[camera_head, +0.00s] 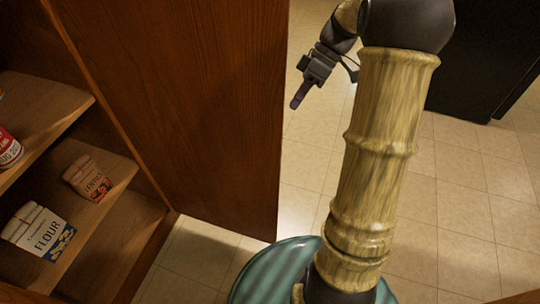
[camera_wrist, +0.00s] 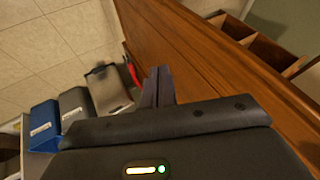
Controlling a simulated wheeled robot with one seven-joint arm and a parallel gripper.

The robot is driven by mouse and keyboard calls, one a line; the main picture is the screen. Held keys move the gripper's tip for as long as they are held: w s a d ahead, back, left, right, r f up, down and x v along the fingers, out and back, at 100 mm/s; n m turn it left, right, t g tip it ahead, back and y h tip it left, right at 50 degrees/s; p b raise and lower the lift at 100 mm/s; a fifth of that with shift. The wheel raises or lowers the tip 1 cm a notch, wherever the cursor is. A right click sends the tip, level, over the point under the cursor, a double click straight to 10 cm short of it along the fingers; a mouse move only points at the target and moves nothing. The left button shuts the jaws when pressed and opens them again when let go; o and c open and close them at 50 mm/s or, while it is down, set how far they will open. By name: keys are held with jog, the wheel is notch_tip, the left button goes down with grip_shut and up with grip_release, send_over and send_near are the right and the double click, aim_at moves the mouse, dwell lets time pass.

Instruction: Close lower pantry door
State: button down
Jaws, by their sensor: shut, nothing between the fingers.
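The pantry door (camera_head: 195,110) is a brown wood panel standing open in the middle of the head view, beside the shelves. My gripper (camera_head: 299,97) is shut and empty, with its fingers pointing down, just right of the door's free edge in that view. In the wrist view my shut fingers (camera_wrist: 158,80) show beside a large brown wood panel (camera_wrist: 215,65), which looks like the door. I cannot tell whether they touch it. The door's handle is not visible.
Pantry shelves (camera_head: 75,118) at the left hold a flour bag (camera_head: 42,232), a lentils bag (camera_head: 88,178) and a red can (camera_head: 8,148). A black appliance (camera_head: 480,60) stands at the back right. Tiled floor (camera_head: 465,200) is clear at the right. Blue and grey boxlike items (camera_wrist: 75,105) show in the wrist view.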

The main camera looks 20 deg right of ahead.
aim_at(272, 143)
jog(key=shift+f, duration=0.1)
dwell(0.3)
jog(key=s+a+f+b, duration=0.1)
jog(key=a+f+b, duration=0.1)
jog(key=s+a+f+b, duration=0.1)
jog(key=s+a+f, duration=0.1)
jog(key=a+f, duration=0.1)
jog(key=s+a+f+b, duration=0.2)
jog(key=a+f, duration=0.1)
jog(key=shift+b, duration=0.3)
jog(key=shift+a, duration=0.1)
dwell(0.4)
